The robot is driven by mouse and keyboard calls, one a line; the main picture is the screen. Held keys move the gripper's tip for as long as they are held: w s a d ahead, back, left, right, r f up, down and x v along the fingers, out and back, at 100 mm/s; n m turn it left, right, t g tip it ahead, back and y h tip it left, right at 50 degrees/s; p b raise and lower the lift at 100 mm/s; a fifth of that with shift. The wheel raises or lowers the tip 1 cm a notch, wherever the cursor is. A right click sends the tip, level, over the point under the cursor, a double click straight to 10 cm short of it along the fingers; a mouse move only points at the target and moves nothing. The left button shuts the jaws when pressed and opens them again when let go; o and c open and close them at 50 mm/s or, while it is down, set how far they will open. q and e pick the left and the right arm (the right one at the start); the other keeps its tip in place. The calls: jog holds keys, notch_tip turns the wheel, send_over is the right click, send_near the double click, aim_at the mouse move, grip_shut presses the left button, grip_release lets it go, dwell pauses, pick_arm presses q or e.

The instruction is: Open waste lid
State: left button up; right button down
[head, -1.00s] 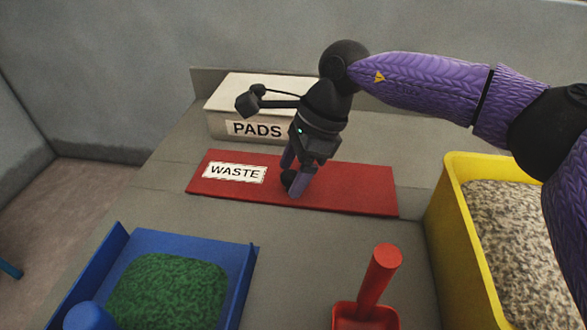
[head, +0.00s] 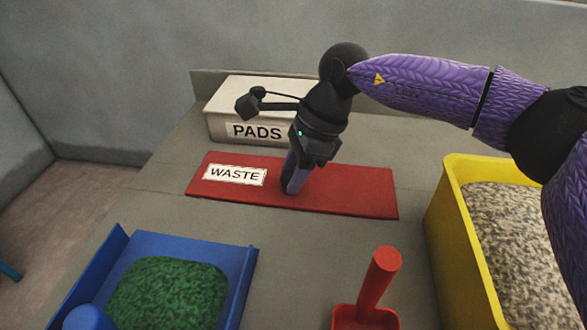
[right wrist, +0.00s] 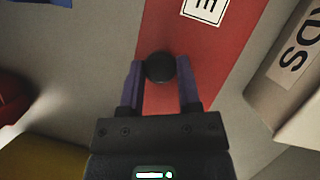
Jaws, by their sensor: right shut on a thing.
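The red waste lid (head: 345,192) lies flat on the grey counter, with a white WASTE label (head: 234,175) on its left part. It also shows in the right wrist view (right wrist: 215,60). My right gripper (head: 292,187) points down at the middle of the lid. In the right wrist view its purple fingers (right wrist: 160,75) are on both sides of a round black knob (right wrist: 160,67) on the lid, and are shut on it. In the head view the fingers hide the knob. My left gripper is not in view.
A white PADS box (head: 258,95) stands behind the lid. A blue tray (head: 240,270) with green granules is at the front left. A red scoop (head: 380,275) stands front centre. A yellow bin (head: 450,215) of pale granules is at the right.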

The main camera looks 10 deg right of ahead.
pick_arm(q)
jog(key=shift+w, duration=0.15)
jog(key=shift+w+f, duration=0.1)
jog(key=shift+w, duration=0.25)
